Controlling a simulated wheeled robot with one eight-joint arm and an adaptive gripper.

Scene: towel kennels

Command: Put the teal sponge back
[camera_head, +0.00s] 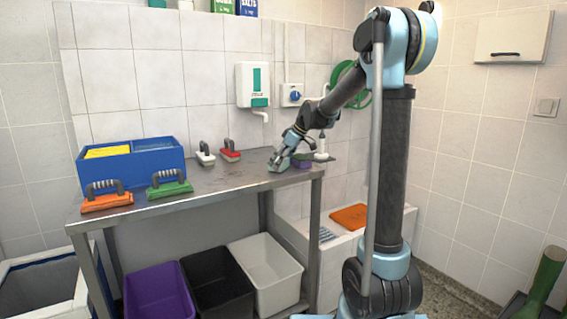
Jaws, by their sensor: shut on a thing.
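My gripper (281,159) is at the right part of the steel bench (225,176), low over its top. It is shut on a small grey-teal block, which I take as the teal sponge (278,165). The fingers hide part of it. I cannot tell whether it touches the bench. A blue two-part bin (130,172) stands at the bench's left end. Its left part shows yellow (107,152) and its right part shows blue (153,144).
An orange brush (107,202), green brush (169,190), white brush (205,159) and red brush (230,155) lie on the bench. A purple block (303,162) is just right of my gripper. A pump bottle (321,153) stands behind. The bench's middle front is clear.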

